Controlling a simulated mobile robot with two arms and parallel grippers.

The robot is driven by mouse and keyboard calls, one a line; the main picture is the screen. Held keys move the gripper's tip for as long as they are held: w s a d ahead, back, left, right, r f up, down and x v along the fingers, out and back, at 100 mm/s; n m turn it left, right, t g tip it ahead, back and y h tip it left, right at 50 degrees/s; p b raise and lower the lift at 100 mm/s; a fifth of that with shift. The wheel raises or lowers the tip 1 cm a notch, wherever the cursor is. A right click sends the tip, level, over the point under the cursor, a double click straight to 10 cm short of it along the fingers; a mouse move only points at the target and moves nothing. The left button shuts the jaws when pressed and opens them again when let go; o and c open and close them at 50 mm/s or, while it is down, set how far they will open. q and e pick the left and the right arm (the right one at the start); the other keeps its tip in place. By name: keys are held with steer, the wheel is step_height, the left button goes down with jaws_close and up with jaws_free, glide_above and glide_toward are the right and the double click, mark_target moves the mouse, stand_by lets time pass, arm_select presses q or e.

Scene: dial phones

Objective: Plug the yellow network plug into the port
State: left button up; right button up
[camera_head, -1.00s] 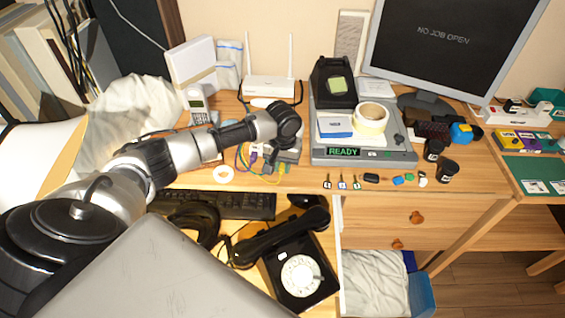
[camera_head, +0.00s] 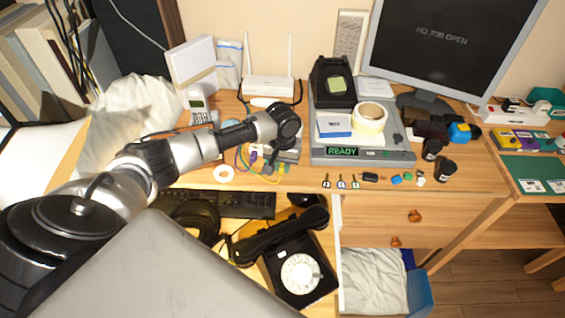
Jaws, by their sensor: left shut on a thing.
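My left arm reaches in from the left, and its dark wrist is over the small grey box at the back middle of the desk. My left gripper (camera_head: 270,153) points down beside the box (camera_head: 289,156), shut, with its fingertips mostly hidden by the wrist and cables. The yellow network plug (camera_head: 267,169) is a tiny yellow spot at the gripper, with a yellow cable below it. I cannot tell whether it touches the port, which is hidden or too small to see. My right gripper is not in view.
Purple and green cables lie left of the box. A white router (camera_head: 268,86) stands behind it. A grey scale-like device (camera_head: 380,154) marked READY is to the right. A keyboard (camera_head: 232,203) and a black dial phone (camera_head: 299,272) are in front.

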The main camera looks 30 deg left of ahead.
arm_select(q)
steer(key=shift+w+a+r+b, duration=0.1)
steer(key=shift+w+a+b, duration=0.1)
steer(key=shift+w, duration=0.3)
steer(key=shift+w+a+b, duration=0.15)
steer(key=shift+w+b, duration=0.05)
steer(key=shift+w, duration=0.25)
stand_by(0.9)
steer(key=o, duration=0.8)
steer(key=shift+w+r, duration=0.1)
steer(key=shift+a, duration=0.15)
steer(key=shift+w+r, duration=0.1)
steer(key=shift+r, duration=0.45)
step_height(320, 180, up, 10)
steer(key=shift+s+d+f, duration=0.25)
steer(key=shift+d, duration=0.1)
